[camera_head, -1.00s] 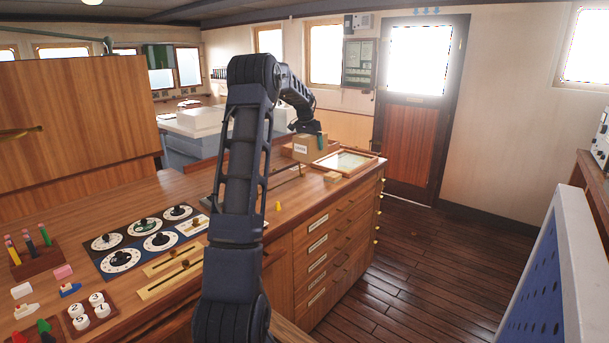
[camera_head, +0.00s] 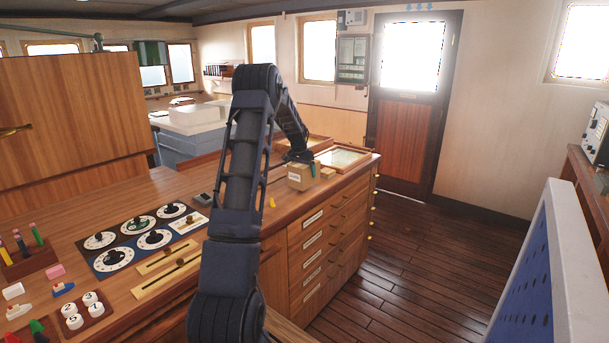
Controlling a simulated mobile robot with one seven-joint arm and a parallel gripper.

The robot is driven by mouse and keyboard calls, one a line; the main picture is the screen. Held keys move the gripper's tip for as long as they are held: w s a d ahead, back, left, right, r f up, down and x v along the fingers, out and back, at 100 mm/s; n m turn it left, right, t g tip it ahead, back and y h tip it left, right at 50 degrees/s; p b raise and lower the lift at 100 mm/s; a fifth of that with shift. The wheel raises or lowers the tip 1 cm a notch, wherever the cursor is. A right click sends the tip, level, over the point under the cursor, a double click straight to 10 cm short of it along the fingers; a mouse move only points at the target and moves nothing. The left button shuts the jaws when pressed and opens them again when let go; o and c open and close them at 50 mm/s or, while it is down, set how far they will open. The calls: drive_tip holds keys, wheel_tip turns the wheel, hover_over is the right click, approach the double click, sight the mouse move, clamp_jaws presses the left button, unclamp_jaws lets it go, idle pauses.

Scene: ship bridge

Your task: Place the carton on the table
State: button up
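The carton (camera_head: 299,178) is a small brown box with a white label on its front. It is upright at the far right part of the wooden table (camera_head: 180,187), low over the top or resting on it; I cannot tell whether it touches. My gripper (camera_head: 303,167) points down from above onto the carton, with a finger along its right side. It looks shut on the carton; the other finger is hidden.
A small wooden block (camera_head: 328,174) lies right of the carton, and a glass-topped frame (camera_head: 345,157) lies behind. A yellow piece (camera_head: 272,202) stands nearer. Dial panels (camera_head: 138,238) and wooden sliders (camera_head: 168,268) fill the near left. Drawers are below the table's right edge.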

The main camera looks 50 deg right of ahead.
drive_tip(key=shift+f, duration=1)
drive_tip(key=shift+f, duration=0.1)
drive_tip(key=o, duration=1)
